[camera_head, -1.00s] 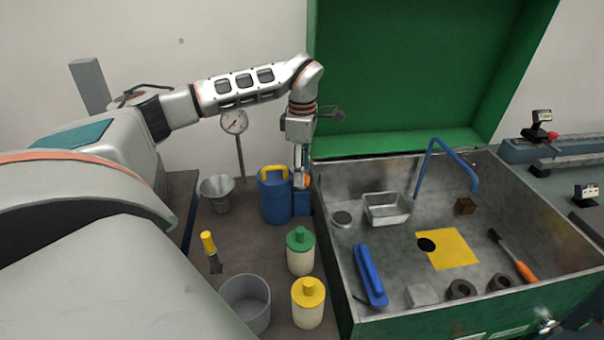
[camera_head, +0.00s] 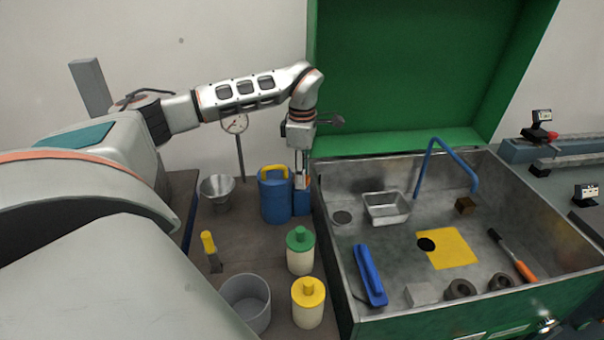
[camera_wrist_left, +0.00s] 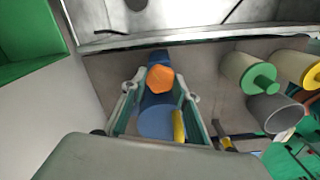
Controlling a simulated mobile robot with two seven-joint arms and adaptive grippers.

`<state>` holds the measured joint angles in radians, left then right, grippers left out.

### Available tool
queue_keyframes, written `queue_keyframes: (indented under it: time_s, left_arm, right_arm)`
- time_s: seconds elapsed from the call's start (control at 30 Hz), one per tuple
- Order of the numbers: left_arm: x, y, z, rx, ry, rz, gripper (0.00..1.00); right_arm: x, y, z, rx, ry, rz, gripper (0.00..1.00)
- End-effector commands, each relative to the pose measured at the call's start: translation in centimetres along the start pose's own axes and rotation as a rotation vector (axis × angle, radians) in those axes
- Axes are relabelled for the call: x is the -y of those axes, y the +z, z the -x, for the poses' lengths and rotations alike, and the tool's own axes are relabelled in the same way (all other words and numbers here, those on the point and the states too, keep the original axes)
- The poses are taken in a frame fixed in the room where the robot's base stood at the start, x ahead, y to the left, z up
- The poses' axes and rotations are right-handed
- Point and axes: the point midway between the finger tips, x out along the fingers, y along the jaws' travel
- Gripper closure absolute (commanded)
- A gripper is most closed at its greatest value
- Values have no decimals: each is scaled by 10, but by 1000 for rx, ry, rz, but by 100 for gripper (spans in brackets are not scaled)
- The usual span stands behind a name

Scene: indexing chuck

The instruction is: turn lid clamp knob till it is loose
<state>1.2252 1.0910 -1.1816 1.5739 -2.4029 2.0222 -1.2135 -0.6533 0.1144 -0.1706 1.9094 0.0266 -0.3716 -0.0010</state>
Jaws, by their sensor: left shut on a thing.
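The orange knob (camera_wrist_left: 160,78) sits on a blue block, between the two fingers of my left gripper (camera_wrist_left: 160,90) in the left wrist view. In the head view my left gripper (camera_head: 302,183) points down at the top of the blue block (camera_head: 302,202), shut on the knob. The fingers hide most of the knob there; only a sliver of orange shows. The blue block stands against the left wall of the green and grey sink-like tank (camera_head: 335,270). My right gripper is not in view.
A blue can with a yellow handle (camera_head: 275,200) stands close left of the block. A funnel (camera_head: 216,190), a green-capped bottle (camera_head: 300,255), a yellow-capped bottle (camera_head: 308,308) and a grey pot (camera_head: 246,308) share the bench. The green lid (camera_head: 410,75) stands raised behind.

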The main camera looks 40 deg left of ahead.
Motion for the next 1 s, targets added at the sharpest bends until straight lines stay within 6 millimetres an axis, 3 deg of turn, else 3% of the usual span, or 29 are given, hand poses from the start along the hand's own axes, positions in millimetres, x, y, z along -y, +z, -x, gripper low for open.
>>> queue_keyframes:
  time_s: [0.27, 1.0]
  left_arm:
    - [0, 0, 1, 1, 2, 149, 92]
    - [0, 0, 1, 1, 0, 767, 92]
  right_arm:
    - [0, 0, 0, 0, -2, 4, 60]
    - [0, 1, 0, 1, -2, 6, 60]
